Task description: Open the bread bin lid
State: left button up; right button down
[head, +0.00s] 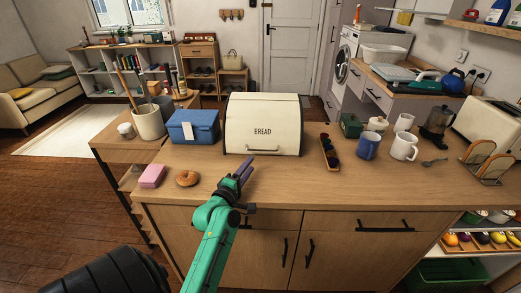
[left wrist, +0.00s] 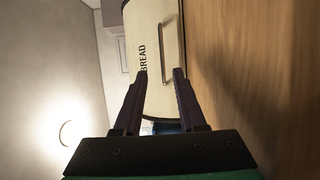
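The bread bin (head: 263,112) is a cream box with dark edges, a wooden top edge and the word BREAD on its front. It stands on the wooden counter with its lid shut. Its dark bar handle (head: 263,150) runs low across the front. In the left wrist view the bin (left wrist: 150,22) appears turned sideways, with the handle (left wrist: 162,52) between and beyond the fingertips. My left gripper (head: 247,168) has purple fingers and is just in front of the bin, below and left of the handle. Its fingers (left wrist: 160,75) are apart with nothing between them. My right gripper is out of view.
A blue box (head: 194,127), a donut (head: 187,178) and a pink block (head: 152,176) lie left of the bin. A narrow tray (head: 329,153) stands close on its right, then blue (head: 368,146) and white (head: 404,146) mugs. The counter front before the bin is mostly clear.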

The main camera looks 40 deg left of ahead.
pick_arm(q)
jog(key=x, duration=0.8)
jog(key=shift+w+a+f+p, duration=0.1)
jog(key=shift+w+f+p, duration=0.1)
jog(key=shift+w+p, duration=0.15)
jog(key=shift+w, duration=0.25)
jog(key=shift+r, duration=0.1)
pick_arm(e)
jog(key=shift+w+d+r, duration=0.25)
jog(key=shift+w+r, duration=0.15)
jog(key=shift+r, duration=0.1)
pick_arm(q)
grip_shut()
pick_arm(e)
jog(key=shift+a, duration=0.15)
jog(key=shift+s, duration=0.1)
